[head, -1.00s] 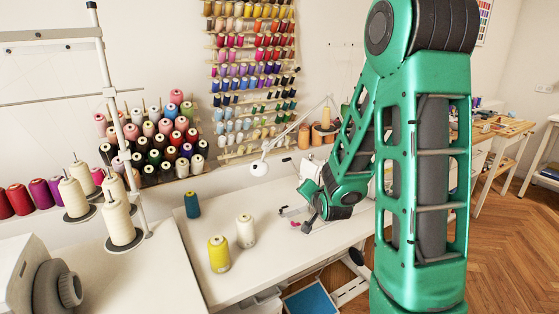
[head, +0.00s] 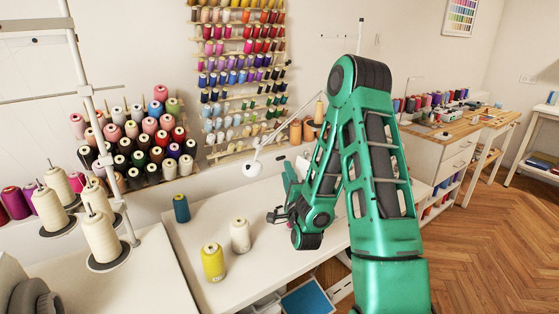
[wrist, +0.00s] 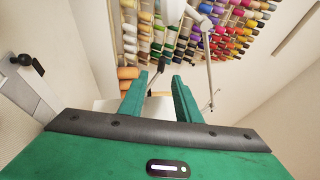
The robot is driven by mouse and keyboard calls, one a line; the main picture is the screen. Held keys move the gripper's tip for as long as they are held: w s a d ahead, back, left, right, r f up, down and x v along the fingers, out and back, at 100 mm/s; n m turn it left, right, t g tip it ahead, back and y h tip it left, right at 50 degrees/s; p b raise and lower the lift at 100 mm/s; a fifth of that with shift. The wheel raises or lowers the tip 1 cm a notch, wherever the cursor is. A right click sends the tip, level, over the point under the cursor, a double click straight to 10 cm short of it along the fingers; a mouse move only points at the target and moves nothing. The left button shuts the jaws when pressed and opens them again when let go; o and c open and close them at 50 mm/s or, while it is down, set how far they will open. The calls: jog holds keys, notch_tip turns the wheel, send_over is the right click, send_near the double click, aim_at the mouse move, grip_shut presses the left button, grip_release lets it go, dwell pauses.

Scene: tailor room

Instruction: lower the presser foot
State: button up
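My gripper (wrist: 160,78) shows in the wrist view as two green fingers standing apart, with nothing held between them. In the head view my gripper (head: 289,176) is above the white table, pointing away toward the wall. A pale body with a dark round part and a black-knobbed lever (wrist: 36,66) shows at the left of the wrist view, outside the fingers and apart from them. It may be part of the sewing machine; I cannot tell for sure. The presser foot cannot be made out, and my arm hides part of the table in the head view.
The white table (head: 205,222) holds a yellow spool (head: 213,263), a cream spool (head: 240,236) and a teal spool (head: 181,208). A white desk lamp (head: 253,167) stands near my gripper. Thread racks (head: 240,85) line the wall. Wooden floor (head: 480,230) is free at right.

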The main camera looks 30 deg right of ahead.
aim_at(282, 158)
jog(key=x, duration=0.8)
jog(key=shift+w, duration=0.35)
